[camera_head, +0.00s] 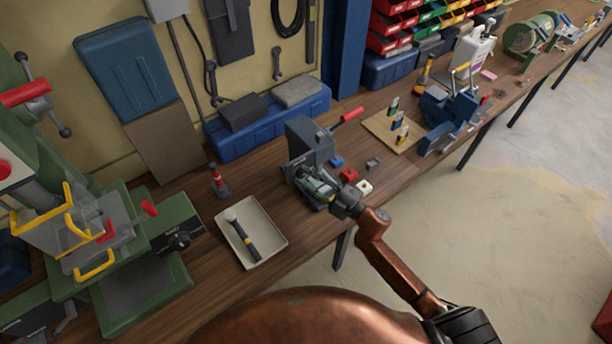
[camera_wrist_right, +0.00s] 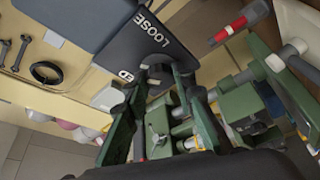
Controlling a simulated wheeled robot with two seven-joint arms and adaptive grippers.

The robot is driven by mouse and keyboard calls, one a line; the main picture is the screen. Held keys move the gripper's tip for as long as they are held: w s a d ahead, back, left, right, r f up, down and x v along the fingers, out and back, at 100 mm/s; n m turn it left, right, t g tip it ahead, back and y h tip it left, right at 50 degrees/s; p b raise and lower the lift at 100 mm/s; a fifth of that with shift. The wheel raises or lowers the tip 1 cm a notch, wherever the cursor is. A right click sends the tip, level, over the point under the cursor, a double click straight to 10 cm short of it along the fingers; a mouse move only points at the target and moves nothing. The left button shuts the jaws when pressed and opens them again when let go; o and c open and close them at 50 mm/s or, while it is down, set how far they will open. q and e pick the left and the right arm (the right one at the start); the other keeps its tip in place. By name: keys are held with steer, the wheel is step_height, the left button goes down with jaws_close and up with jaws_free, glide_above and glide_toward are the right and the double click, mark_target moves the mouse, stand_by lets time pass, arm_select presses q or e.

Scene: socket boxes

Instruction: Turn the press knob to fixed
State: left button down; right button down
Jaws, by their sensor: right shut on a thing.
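The grey press (camera_head: 308,138) with a red-ended lever (camera_head: 352,114) stands on the bench in the middle of the head view. In the right wrist view its dark panel (camera_wrist_right: 135,50) reads "LOOSE", with a partly covered word ending in "ED". My right gripper (camera_head: 300,172) is at the press's front, its fingers shut around the knob (camera_wrist_right: 157,68). The fingers hide most of the knob, and I cannot tell which way it points. In the right wrist view my gripper (camera_wrist_right: 158,78) shows close to the panel. My left gripper is not in view.
Small red, blue and white blocks (camera_head: 349,175) lie just right of my gripper. A green machine (camera_head: 150,285) fills the left; a blue case (camera_head: 265,130) is behind.

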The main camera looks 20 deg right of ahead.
steer(key=n+p, duration=0.1)
steer(key=n, duration=0.1)
steer(key=n+g+p, duration=0.1)
steer(key=n, duration=0.1)
steer(key=shift+r+g, duration=0.2)
steer(key=shift+g, duration=0.1)
steer(key=n+g+p, duration=0.1)
steer(key=n+p, duration=0.1)
steer(key=shift+r+n+h, duration=0.15)
steer(key=shift+n+h, duration=0.15)
steer(key=shift+h, duration=0.1)
steer(key=n+h+p, duration=0.1)
steer(key=n+p, duration=0.2)
steer(key=p, duration=0.1)
steer(key=shift+n+g+h, duration=0.3)
steer(key=shift+n+h, duration=0.1)
steer(key=shift+n+p, duration=0.5)
steer(key=shift+p, duration=0.1)
steer(key=shift+h, duration=0.3)
steer(key=shift+s, duration=0.1)
steer(key=c, duration=1.6)
jaws_free()
steer(key=shift+d, duration=0.1)
